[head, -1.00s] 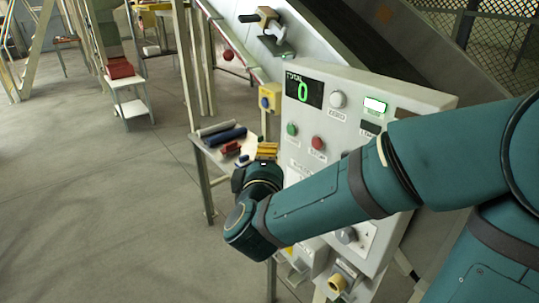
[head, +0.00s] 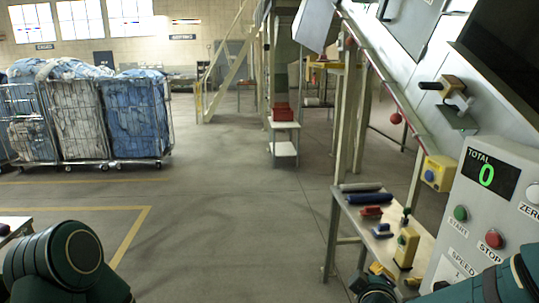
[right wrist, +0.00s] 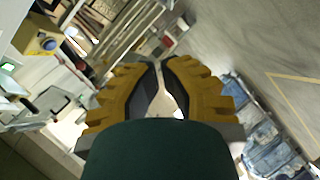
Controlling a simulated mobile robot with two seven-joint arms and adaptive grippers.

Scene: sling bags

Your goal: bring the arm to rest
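My right arm is dark green and comes in at the lower right corner of the head view. My right gripper (head: 384,273) has yellow fingers and shows low in that view, in front of the small side table. In the right wrist view the two ridged yellow fingers with grey pads (right wrist: 162,66) stand apart by a narrow gap, with nothing seen held between them. My left arm (head: 62,262) shows at the lower left of the head view; its gripper is out of the picture.
The side table (head: 343,205) holds blue and grey rolls, red pieces and a yellow device (head: 406,247). The grey control panel (head: 481,213) with a green 0 display stands close on the right. Laundry cages (head: 85,115) stand far left. Open floor lies in the middle.

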